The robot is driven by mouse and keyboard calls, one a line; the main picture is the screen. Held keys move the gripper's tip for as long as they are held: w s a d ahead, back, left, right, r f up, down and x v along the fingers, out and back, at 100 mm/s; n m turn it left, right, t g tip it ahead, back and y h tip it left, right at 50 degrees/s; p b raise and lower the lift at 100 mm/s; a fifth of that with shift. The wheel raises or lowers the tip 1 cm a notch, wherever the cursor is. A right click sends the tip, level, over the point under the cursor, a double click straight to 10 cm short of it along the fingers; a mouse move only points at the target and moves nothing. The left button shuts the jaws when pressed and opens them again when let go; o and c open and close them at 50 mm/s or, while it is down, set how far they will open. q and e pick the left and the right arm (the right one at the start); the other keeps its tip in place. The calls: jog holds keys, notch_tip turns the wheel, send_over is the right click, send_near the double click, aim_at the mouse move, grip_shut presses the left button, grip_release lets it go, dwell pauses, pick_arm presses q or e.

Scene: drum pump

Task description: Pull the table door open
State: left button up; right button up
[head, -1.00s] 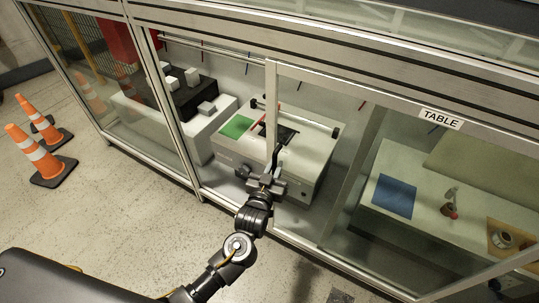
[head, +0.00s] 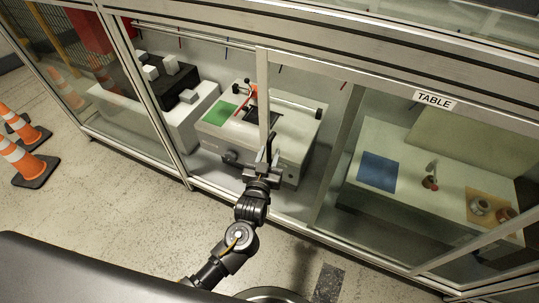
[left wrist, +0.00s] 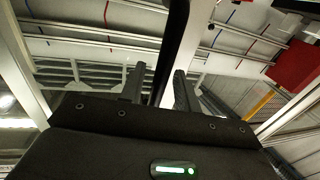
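The table door (head: 312,130) is a glazed panel under the TABLE label (head: 434,100). Its pale upright edge post (head: 263,85) carries a dark handle (head: 273,146). My left gripper (head: 264,165) is at the lower part of that handle. In the left wrist view its two fingers (left wrist: 160,88) stand apart, with the dark handle bar (left wrist: 176,40) running between them. A gap shows between the bar and the left finger. Whether the right finger touches the bar is unclear. The door looks in line with the enclosure front. My right gripper is out of view.
Behind the glass stand a white machine with a green pad (head: 220,112) and a bench with a blue mat (head: 377,172). Orange cones (head: 22,160) stand at the left. A metal enclosure post (head: 150,100) is left of the door. The floor in front is mostly clear.

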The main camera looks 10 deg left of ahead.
pick_arm(q)
jog(key=s, duration=1)
jog(key=shift+s+a, duration=0.2)
jog(key=shift+s, duration=0.2)
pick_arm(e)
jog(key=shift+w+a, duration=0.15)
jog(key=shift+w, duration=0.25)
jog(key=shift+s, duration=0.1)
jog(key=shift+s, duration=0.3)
